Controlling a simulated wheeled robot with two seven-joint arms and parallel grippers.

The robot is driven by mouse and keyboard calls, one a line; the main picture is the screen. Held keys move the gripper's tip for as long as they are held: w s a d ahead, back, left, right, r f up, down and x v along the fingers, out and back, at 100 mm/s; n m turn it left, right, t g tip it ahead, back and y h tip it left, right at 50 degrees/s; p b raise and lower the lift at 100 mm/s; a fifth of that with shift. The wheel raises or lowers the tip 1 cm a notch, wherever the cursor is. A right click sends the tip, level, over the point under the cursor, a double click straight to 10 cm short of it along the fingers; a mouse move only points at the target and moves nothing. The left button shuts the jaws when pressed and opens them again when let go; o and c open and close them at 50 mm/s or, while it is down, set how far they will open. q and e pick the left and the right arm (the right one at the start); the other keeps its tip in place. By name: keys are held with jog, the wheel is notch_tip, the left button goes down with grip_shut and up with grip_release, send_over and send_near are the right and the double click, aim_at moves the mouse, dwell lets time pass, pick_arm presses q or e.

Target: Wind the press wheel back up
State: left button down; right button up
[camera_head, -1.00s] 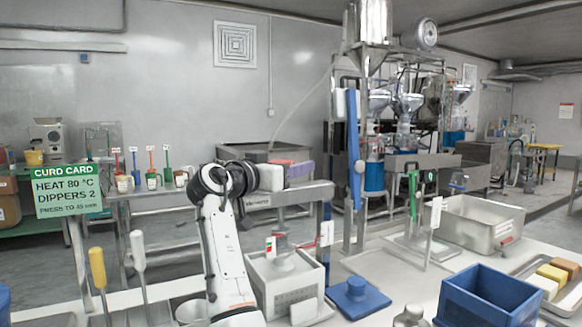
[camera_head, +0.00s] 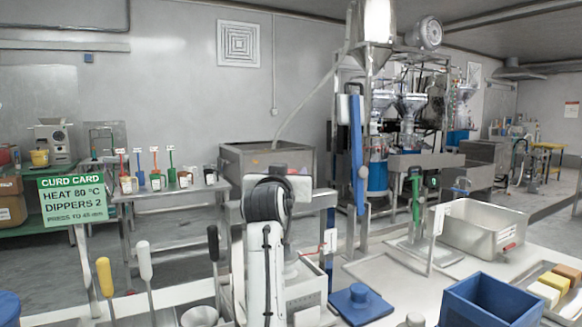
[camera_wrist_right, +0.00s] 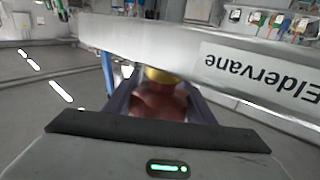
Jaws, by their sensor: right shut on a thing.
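The press stands at the front centre of the head view, its metal crossbeam (camera_head: 318,199) above a white box (camera_head: 303,290). In the right wrist view the beam (camera_wrist_right: 150,40) carries an "Eldervane" label and crosses close ahead. My right arm covers most of the press in the head view and hides its own gripper. In the right wrist view my right gripper (camera_wrist_right: 160,105) is shut on a rounded reddish-brown knob (camera_wrist_right: 160,103), with a yellow part (camera_wrist_right: 158,75) behind it. The wheel's rim is hidden, so its height cannot be told. My left gripper is not in view.
A blue-based stand (camera_head: 360,303) is right of the press, and a blue bin (camera_head: 490,298) is farther right. A steel tank (camera_head: 485,228) lies behind. Yellow (camera_head: 104,276) and white (camera_head: 145,262) handled tools stand at left, with a black handle (camera_head: 213,243) close to the arm.

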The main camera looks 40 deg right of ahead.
jog(key=a+n+t+y, duration=0.1)
jog(key=n+t+y, duration=0.1)
jog(key=n+y, duration=0.2)
jog(key=w+a+n+t+y+p, duration=0.1)
jog(key=n+y, duration=0.3)
jog(key=y, duration=0.4)
jog(key=a+n+t+y+p, duration=0.1)
jog(key=n+t+y, duration=0.2)
jog(key=n+y, duration=0.1)
jog(key=shift+w+a+f+n+t+y, duration=0.15)
jog(key=shift+a+n+t+y, duration=0.25)
jog(key=shift+y, duration=0.5)
jog(key=o, duration=1.1)
jog(key=shift+w, duration=0.1)
jog(key=shift+c, duration=0.2)
